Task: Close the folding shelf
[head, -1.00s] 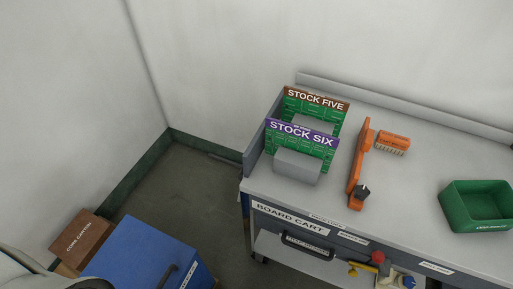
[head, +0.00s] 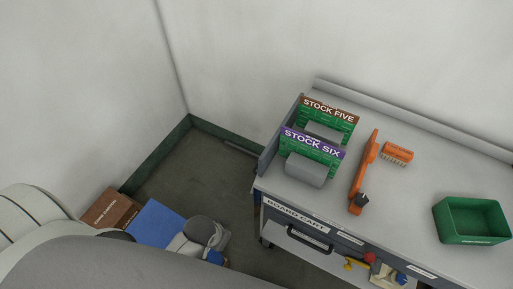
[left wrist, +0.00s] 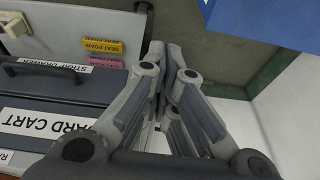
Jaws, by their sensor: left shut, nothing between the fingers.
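The board cart (head: 300,213) stands at the right in the head view, with a grey upright side panel (head: 268,158) along its left end. No part is clearly marked as the folding shelf; I cannot tell whether this panel is it. My left arm crosses the bottom left, with its wrist over the blue cabinet, left of the cart and apart from it; its fingers are not clear there. In the left wrist view my left gripper (left wrist: 166,48) is shut and empty. The cart's labelled front (left wrist: 45,122) and black handle (left wrist: 45,70) lie left of it. My right gripper is not in view.
The cart top holds two green stock boards (head: 310,152), a grey block (head: 306,170), an orange tool (head: 365,170), an orange brush (head: 397,153) and a green bin (head: 470,235). A blue cabinet (head: 150,222) and brown carton (head: 110,208) stand left. Bare floor (head: 205,175) lies between.

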